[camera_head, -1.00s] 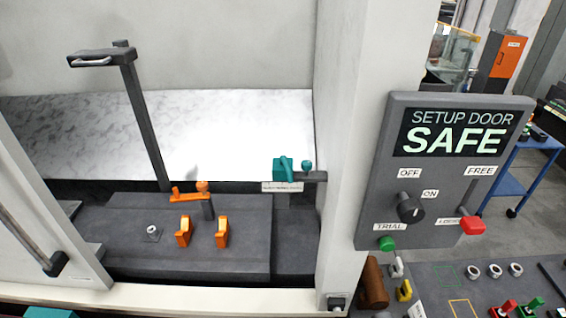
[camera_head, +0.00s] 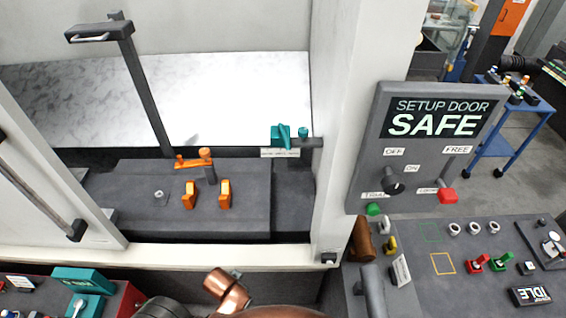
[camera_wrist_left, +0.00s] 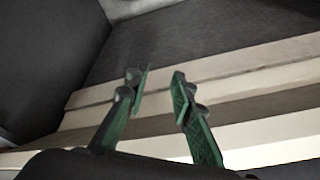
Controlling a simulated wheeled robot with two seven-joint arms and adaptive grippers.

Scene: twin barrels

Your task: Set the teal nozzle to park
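The teal nozzle (camera_head: 282,136) is a small teal block with a slanted lever, on a grey bracket at the right inside the machine opening. A round teal knob (camera_head: 303,132) stands just right of it. A white label (camera_head: 280,153) sits below; its text is too small to read. My left gripper (camera_wrist_left: 157,82) shows in the left wrist view with its two green-padded fingers apart and nothing between them. That view shows grey surfaces and pale rails beyond, with no teal nozzle. My right gripper is in neither view.
An orange lever (camera_head: 194,161) and two orange clips (camera_head: 224,194) stand on the grey bed. A white post (camera_head: 358,95) borders the opening at right. Beyond it, a panel (camera_head: 425,150) reads "SETUP DOOR SAFE". A tall dark handle bar (camera_head: 145,90) rises at left.

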